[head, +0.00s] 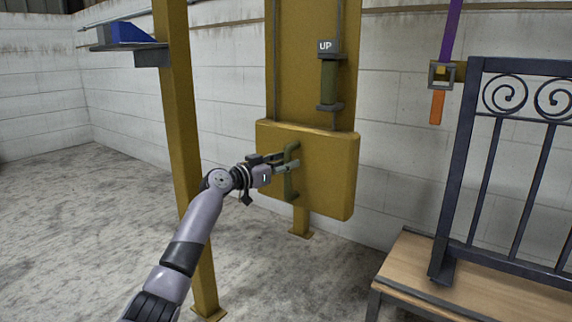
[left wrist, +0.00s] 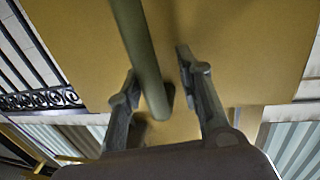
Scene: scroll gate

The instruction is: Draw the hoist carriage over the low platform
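The hoist carriage is a yellow box-like panel (head: 325,170) hanging on a yellow upright, with a vertical olive handle (head: 290,184) on its front. My left gripper (head: 284,163) is at this handle. In the left wrist view the handle (left wrist: 138,45) passes between the two spread fingers (left wrist: 158,75), with a visible gap on the right side; contact on the left side is unclear. The low platform (head: 480,295) has a wooden top and stands at the lower right, apart from the carriage. My right gripper is not in view.
A dark scrolled gate (head: 510,170) stands on the platform. A purple and orange strap (head: 452,30) hangs by the wall. An olive grip (head: 328,82) sits below an "UP" sign (head: 327,46). A yellow post (head: 180,130) stands left of the carriage. The left floor is clear.

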